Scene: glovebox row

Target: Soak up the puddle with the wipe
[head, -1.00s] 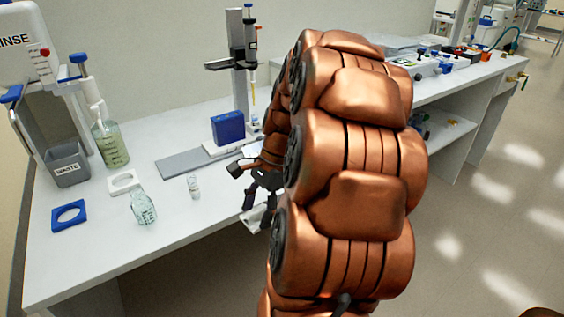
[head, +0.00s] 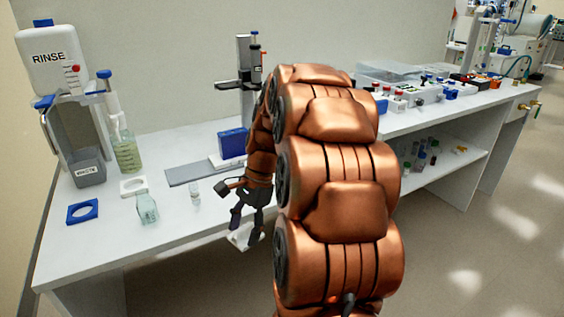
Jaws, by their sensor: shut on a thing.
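My gripper (head: 247,224) is pointed downward near the front edge of the white bench (head: 180,225), left of my copper arm. It is shut on a white, flat piece that looks like the wipe (head: 243,240). The wipe hangs below the fingers at the bench's front edge; I cannot tell whether it touches the bench. I cannot make out the puddle in this view; part of the bench is hidden behind my arm.
Behind are a grey plate (head: 190,174), a blue box (head: 232,143), a pump bottle (head: 126,152) and a waste bin (head: 88,168).

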